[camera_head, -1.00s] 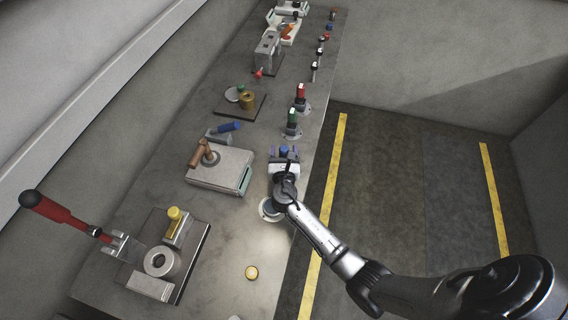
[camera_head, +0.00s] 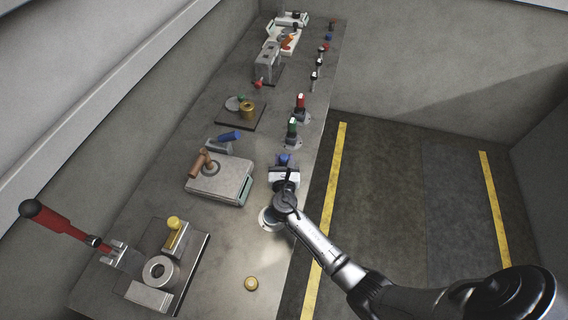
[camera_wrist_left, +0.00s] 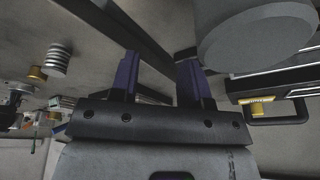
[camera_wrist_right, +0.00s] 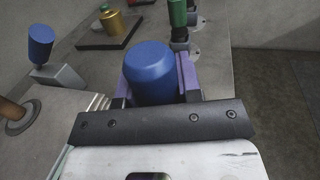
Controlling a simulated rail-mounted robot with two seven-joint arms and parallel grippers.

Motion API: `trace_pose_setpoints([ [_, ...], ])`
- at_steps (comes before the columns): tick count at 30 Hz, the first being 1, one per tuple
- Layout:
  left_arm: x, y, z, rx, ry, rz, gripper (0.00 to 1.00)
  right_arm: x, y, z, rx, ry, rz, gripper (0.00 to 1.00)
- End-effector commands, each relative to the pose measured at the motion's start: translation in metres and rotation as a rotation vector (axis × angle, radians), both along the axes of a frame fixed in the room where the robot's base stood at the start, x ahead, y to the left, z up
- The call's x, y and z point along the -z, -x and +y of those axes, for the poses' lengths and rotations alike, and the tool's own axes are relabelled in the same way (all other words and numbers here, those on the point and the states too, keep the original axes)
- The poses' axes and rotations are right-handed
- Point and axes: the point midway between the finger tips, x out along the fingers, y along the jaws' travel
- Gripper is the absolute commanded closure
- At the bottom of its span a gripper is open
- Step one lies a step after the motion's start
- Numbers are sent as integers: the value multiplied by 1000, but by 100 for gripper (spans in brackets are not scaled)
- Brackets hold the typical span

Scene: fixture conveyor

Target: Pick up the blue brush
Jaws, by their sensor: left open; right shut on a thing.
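The blue brush (camera_head: 284,159) stands near the right edge of the bench in the head view. Its rounded blue top (camera_wrist_right: 150,70) fills the middle of the right wrist view; its lower part is hidden. My right gripper (camera_head: 284,168) is shut on it, with purple fingers on either side of the blue body. Whether it is clear of the bench cannot be told. My left gripper (camera_wrist_left: 160,78) shows only in the left wrist view, with its purple fingers apart and nothing between them.
A second blue handle (camera_head: 229,136) sits in a grey holder to the left. A green-topped tool (camera_head: 292,128) and a red one (camera_head: 300,101) stand beyond the brush. A grey block with a brown handle (camera_head: 201,160) lies left of my right gripper.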

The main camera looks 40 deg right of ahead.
Motion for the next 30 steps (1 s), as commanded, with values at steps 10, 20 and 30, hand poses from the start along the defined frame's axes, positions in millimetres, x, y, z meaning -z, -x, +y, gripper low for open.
trace_pose_setpoints([
  [10,-24,0,2,6,-8,1,57,-52,20,-10,1,1,-1,91],
  [20,-42,0,1,2,-3,0,57,-88,75,-39,0,1,-2,91],
  [30,-48,0,-2,-4,7,0,57,-104,101,-52,0,0,-1,91],
])
